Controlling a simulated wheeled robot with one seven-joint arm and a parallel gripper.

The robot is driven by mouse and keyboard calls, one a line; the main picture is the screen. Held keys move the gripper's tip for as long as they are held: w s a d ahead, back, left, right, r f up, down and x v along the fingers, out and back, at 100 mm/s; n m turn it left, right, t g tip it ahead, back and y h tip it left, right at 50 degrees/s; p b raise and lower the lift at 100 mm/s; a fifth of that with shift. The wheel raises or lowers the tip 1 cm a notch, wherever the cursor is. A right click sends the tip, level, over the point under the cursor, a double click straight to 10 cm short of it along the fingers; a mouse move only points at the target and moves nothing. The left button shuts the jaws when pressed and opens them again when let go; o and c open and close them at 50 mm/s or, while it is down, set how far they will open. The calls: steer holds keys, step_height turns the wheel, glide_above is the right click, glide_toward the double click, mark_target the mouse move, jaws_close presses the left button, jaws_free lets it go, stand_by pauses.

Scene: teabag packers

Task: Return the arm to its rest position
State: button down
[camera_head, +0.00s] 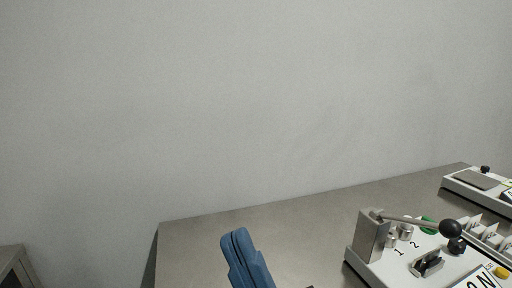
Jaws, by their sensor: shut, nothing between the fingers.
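My gripper (234,236) shows in the head view at the bottom centre as blue fingers pointing up. The fingers are pressed together with nothing between them. The gripper appears in front of the grey table (210,228), apart from the machine to its right. The rest of my arm is below the picture's edge.
A white machine panel (378,267) stands at the right on the table, with a metal lever ending in a black ball (450,229). Another white device (466,190) sits farther back right. A grey cabinet (14,265) is at lower left. The table's left part looks clear.

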steer(key=s+d+f+m+g+h, duration=0.3)
steer(key=s+d+f+m+h, duration=0.5)
steer(key=s+d+f+h, duration=0.2)
steer(key=s+d+f+m+g+h+p, duration=0.1)
steer(key=s+d+f+m+g+h, duration=0.1)
steer(key=s+d+f+m+h, duration=0.7)
steer(key=s+d+f+h, duration=0.1)
steer(key=s+d, duration=0.2)
steer(key=s, duration=0.3)
steer(key=shift+d+m+g+h, duration=0.25)
steer(key=shift+m+g+h, duration=0.05)
steer(key=shift+g, duration=0.1)
steer(key=shift+w+f, duration=0.1)
